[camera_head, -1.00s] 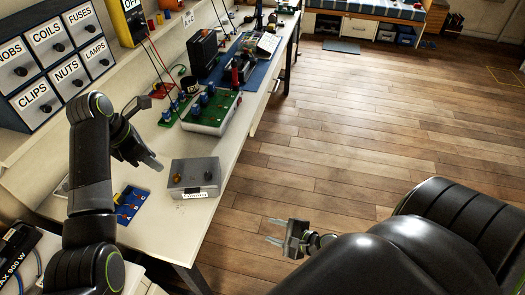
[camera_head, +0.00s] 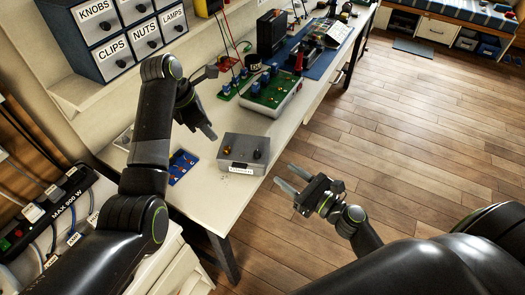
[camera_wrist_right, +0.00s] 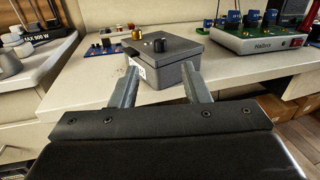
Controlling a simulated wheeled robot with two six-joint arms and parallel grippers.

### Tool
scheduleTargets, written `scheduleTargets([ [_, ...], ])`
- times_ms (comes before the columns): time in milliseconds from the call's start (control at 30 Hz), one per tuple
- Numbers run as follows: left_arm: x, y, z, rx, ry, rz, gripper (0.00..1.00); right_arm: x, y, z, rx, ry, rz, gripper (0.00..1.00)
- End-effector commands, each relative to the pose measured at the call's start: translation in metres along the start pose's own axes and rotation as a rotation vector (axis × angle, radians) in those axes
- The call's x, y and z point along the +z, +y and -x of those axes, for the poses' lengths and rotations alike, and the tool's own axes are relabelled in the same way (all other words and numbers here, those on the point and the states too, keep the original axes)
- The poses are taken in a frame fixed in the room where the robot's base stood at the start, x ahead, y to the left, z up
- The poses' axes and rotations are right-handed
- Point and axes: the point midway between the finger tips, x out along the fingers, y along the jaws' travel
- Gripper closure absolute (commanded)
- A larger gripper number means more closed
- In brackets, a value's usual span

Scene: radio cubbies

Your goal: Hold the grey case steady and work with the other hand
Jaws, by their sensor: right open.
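The grey case (camera_head: 236,166), a box with an orange knob and a dark knob on its lid and a white label on its front, sits upright near the bench's front edge. My left gripper (camera_head: 208,132) hangs above the bench to the left of the case, apart from it; its finger gap is unclear. My right gripper (camera_head: 283,180) is open and empty, just off the bench edge at the right front of the case. In the right wrist view the case (camera_wrist_right: 172,72) lies ahead, beyond and between the open fingertips (camera_wrist_right: 160,80).
A blue tray (camera_head: 180,166) lies left of the case. A green-topped device (camera_head: 270,93) with blue knobs stands behind it. Labelled drawers (camera_head: 120,35) stand at the back left, a power strip (camera_head: 45,210) at the far left. Floor is open on the right.

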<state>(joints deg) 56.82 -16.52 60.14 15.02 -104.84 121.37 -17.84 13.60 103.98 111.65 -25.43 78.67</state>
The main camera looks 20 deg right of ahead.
Motion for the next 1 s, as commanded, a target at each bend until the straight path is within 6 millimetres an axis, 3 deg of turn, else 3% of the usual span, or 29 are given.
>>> scheduleTargets([
  [200,0.000,0.000,0.000,0.000,0.000,0.000,0.64,0.001,0.000,-0.046,-0.001,-0.003,0.001,0.58],
  [500,0.000,0.000,0.000,0.000,0.000,0.000,0.64,0.000,0.000,-0.100,-0.001,0.000,0.001,0.58],
  [700,0.000,0.000,0.000,0.000,0.000,0.000,0.64,0.000,0.000,-0.118,-0.001,0.000,0.000,0.58],
  [1000,0.000,0.000,0.000,0.000,0.000,0.000,0.64,-0.001,0.000,-0.121,-0.001,0.002,0.001,0.58],
])
